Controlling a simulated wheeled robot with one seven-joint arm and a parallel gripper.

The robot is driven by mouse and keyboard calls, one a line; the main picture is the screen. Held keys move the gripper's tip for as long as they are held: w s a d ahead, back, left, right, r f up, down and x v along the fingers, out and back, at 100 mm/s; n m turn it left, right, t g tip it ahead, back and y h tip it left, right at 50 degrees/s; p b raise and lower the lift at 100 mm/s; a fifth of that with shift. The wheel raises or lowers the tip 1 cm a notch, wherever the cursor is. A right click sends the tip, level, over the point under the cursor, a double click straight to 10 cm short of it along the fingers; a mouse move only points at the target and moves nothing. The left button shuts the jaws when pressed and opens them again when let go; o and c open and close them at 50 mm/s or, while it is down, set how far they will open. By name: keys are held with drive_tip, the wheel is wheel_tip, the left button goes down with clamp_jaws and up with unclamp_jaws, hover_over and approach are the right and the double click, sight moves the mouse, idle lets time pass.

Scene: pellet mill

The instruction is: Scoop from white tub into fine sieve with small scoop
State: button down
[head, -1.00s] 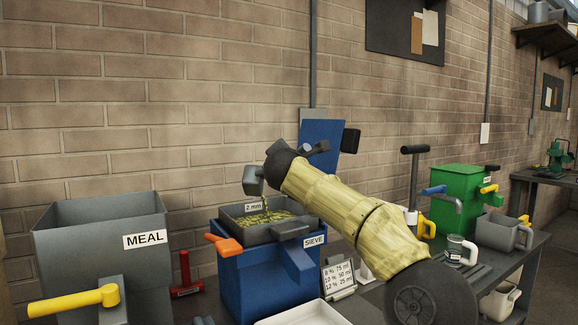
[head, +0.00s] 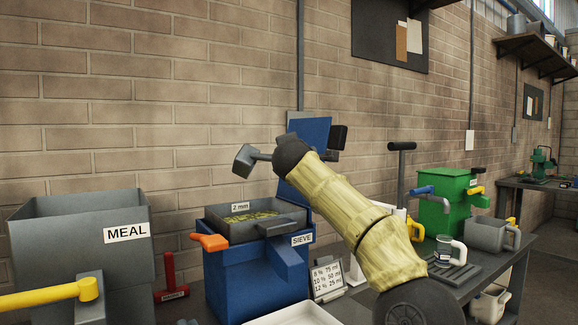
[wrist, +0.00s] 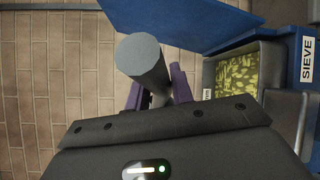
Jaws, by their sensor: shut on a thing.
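My gripper (wrist: 158,96) is shut on the handle of the small grey scoop (head: 246,160), whose round grey end fills the middle of the wrist view (wrist: 143,56). The scoop is held above the sieve, against the brick wall in the picture; its inside is hidden. The fine sieve (head: 292,211), a grey square tray labelled 2 mm, sits on the blue SIEVE box (head: 228,275). Yellow-green pellets (head: 247,217) lie in it, and they also show in the wrist view (wrist: 237,72). A white container (head: 295,315), possibly the white tub, is cut off at the bottom edge; its contents cannot be seen.
A grey MEAL bin (head: 80,235) with a yellow handle stands left. A red tool (head: 170,275) is between the bins. A blue panel (head: 312,135) rises behind the sieve.

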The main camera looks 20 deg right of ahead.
drive_tip(key=shift+s+d+f+m+b, duration=0.15)
drive_tip(key=shift+d+m+b, duration=0.1)
drive_tip(key=shift+m+b, duration=0.45)
drive_tip(key=shift+d+f+m+b, duration=0.15)
drive_tip(key=shift+d+m+b, duration=0.05)
drive_tip(key=shift+m+b, duration=0.45)
idle(0.4)
